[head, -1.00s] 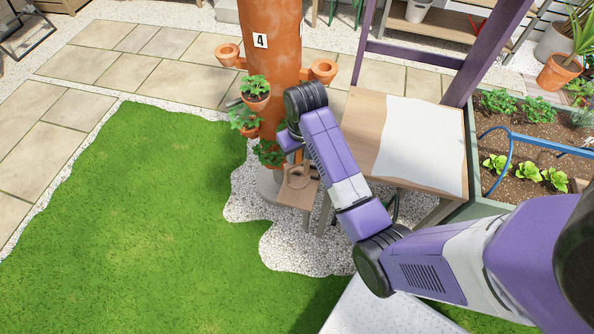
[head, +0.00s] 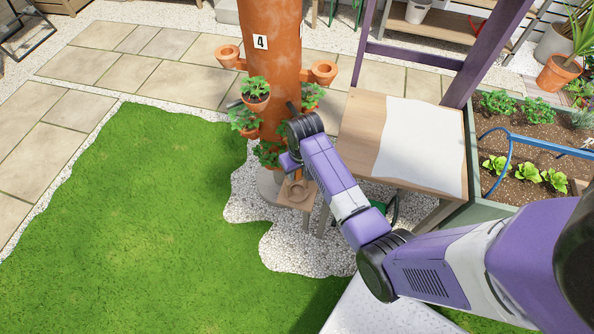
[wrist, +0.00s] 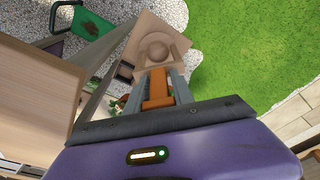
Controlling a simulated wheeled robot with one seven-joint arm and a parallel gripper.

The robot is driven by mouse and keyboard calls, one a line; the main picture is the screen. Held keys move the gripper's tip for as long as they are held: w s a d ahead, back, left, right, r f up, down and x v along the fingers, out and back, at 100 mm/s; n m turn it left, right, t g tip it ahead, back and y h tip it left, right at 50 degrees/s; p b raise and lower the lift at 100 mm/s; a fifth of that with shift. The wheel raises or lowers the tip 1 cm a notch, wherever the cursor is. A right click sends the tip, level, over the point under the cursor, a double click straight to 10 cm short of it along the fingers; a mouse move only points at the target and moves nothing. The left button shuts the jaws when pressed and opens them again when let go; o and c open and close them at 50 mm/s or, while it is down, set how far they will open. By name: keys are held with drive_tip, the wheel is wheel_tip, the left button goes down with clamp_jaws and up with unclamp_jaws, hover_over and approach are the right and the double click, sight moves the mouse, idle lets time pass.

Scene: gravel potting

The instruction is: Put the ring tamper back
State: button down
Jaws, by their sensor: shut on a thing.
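My gripper (wrist: 160,88) is shut on the orange handle of the ring tamper (wrist: 158,90). The tamper's round wooden ring (wrist: 157,48) shows beyond the fingertips, over a small square wooden stand top (wrist: 133,52). In the head view, the ring (head: 297,191) also appears over the stand top (head: 285,201), beside the foot of the terracotta tower. I cannot tell whether the ring touches the stand. My gripper (head: 293,172) is partly hidden by my wrist there.
The terracotta tower (head: 272,50) with planted cups (head: 256,101) stands close to my wrist. A wooden table (head: 362,118) with a white sheet (head: 420,140) is to the right. A planter bed (head: 535,140) lies farther right. Open lawn (head: 140,210) lies left.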

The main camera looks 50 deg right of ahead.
drive_tip(key=shift+f, duration=0.15)
drive_tip(key=c, duration=1.1)
unclamp_jaws()
